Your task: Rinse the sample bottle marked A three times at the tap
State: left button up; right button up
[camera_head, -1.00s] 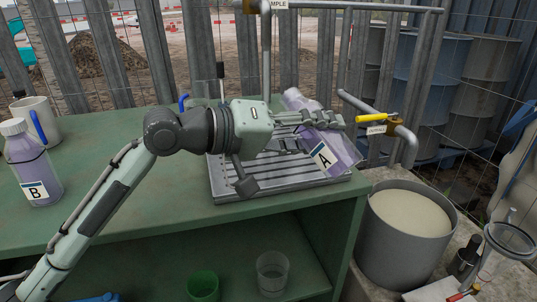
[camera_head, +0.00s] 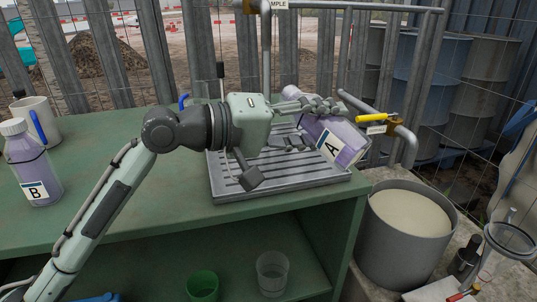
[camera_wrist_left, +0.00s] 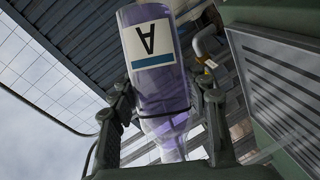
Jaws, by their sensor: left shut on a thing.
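The purple sample bottle marked A (camera_head: 345,137) is held tilted above the right end of the slatted metal tray (camera_head: 230,184). Its neck points up and left, its base down and right. My left gripper (camera_head: 314,121) is shut around it. In the left wrist view, bottle A (camera_wrist_left: 160,85) sits between the two fingers, its label facing the camera. I cannot tell whether it is capped. The tap with a yellow handle (camera_head: 371,119) and a tag is just right of the bottle. The purple bottle B (camera_head: 33,165) stands capped on the green bench at left. My right gripper is not in view.
A mug (camera_head: 36,113) stands behind bottle B. A green cup (camera_head: 203,286) and a clear beaker (camera_head: 272,272) are on the lower shelf. The front left bench top is clear.

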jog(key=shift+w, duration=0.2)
pick_arm(q)
jog(key=shift+f, duration=0.55)
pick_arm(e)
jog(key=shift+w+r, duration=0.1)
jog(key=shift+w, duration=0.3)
pick_arm(q)
jog(key=shift+f, duration=0.15)
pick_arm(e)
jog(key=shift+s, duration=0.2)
pick_arm(q)
jog(key=shift+r+n, duration=0.45)
jog(key=shift+n, duration=0.05)
jog(key=shift+r, duration=0.15)
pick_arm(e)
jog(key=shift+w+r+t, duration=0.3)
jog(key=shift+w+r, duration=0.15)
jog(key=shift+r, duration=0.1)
pick_arm(q)
jog(key=shift+h, duration=0.3)
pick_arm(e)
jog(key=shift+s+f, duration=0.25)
